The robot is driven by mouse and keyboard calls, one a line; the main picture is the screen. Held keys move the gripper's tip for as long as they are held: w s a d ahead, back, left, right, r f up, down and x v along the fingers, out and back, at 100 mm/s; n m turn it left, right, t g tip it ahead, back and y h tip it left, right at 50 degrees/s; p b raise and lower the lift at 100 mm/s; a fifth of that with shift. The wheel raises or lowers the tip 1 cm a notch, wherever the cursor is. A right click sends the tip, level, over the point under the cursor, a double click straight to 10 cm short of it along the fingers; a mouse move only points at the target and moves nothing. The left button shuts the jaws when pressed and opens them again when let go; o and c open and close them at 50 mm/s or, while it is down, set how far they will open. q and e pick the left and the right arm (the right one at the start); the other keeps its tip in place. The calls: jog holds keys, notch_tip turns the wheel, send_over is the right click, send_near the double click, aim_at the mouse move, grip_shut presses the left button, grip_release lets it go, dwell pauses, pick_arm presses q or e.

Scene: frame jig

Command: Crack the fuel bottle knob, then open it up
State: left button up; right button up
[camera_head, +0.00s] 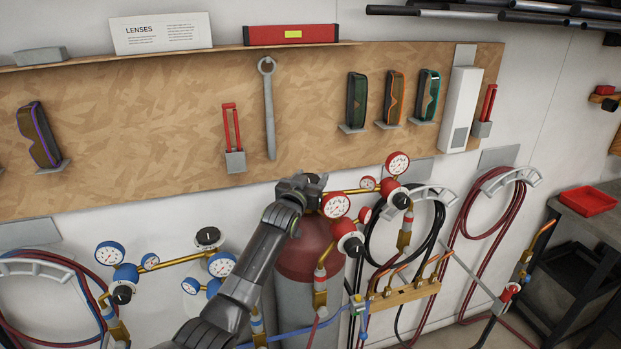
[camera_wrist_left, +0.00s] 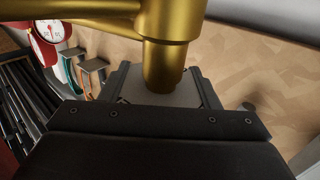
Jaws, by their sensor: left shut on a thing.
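The fuel bottle (camera_head: 305,256) is a cylinder with a dark red shoulder and a paler body, standing below the pegboard. My left gripper (camera_head: 303,186) is at its top, shut on the knob, which is mostly hidden by the fingers. In the left wrist view the brass valve (camera_wrist_left: 172,25) and its stem run down between the gripper's fingers (camera_wrist_left: 160,92); the knob itself cannot be made out there. Red-rimmed gauges (camera_head: 336,206) sit on the brass regulator right of the gripper. My right gripper is not in view.
A second valve with a black knob (camera_head: 208,236) and blue gauges (camera_head: 110,253) stands left of my left arm. Hoses hang on wall hooks (camera_head: 497,181) at right. A brass manifold (camera_head: 405,294) is at lower right. The pegboard (camera_head: 190,130) holds a wrench (camera_head: 269,110) and goggles.

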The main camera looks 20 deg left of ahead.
pick_arm(q)
jog(key=o, duration=1)
jog(key=shift+s+f+b, duration=0.1)
jog(key=shift+s+b, duration=0.25)
jog(key=shift+s, duration=0.5)
jog(key=s+b, duration=0.1)
jog(key=s, duration=0.4)
jog(key=s+b, duration=0.2)
jog(key=s, duration=0.3)
jog(key=s+a+b, duration=0.1)
jog(key=s+b, duration=0.1)
jog(key=s, duration=0.3)
jog(key=shift+s, duration=0.4)
